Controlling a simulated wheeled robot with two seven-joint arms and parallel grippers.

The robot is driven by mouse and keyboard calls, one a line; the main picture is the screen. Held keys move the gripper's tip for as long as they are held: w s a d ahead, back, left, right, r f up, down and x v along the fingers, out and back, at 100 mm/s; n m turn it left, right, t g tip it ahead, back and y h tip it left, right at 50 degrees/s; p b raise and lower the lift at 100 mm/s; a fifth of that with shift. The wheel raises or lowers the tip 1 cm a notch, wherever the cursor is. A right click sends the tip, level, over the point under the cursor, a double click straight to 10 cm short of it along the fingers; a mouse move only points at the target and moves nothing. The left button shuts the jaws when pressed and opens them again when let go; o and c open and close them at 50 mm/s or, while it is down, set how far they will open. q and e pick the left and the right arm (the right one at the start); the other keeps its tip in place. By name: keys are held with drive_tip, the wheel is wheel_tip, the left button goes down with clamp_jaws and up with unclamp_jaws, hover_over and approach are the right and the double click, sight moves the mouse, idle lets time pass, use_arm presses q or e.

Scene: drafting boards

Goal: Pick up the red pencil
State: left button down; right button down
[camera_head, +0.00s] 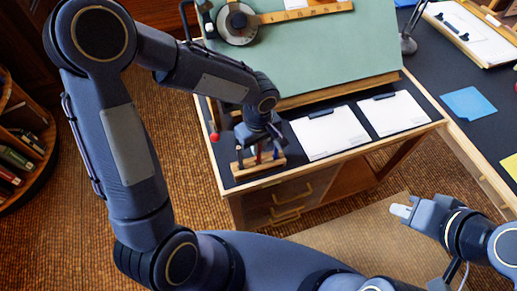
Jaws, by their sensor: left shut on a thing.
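A small wooden pencil holder (262,168) stands at the front left corner of the dark desk. Thin pencils stand upright in it. The red pencil (258,155) is a thin red line below my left gripper, in the middle of the holder, with its lower end at the holder. My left gripper (258,146) points down over the holder and is shut on the red pencil, whose upper part it hides. My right gripper (402,211) is away from the desk at the lower right, with pale fingertips; its opening is not clear.
A green drafting board (310,50) with a wooden ruler (300,13) rises behind the holder. White sheets (328,133) lie to the right. A red round thing (214,137) is left of the holder. Another dark desk (455,75) stands at the right.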

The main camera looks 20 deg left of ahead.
use_arm(q)
drive_tip(key=s+d+r+b, duration=0.1)
drive_tip(key=s+r, duration=0.9)
drive_tip(key=s, duration=0.4)
drive_tip(key=shift+b, duration=0.35)
drive_tip(key=shift+r, duration=0.1)
drive_tip(key=c, duration=2)
unclamp_jaws()
clamp_jaws()
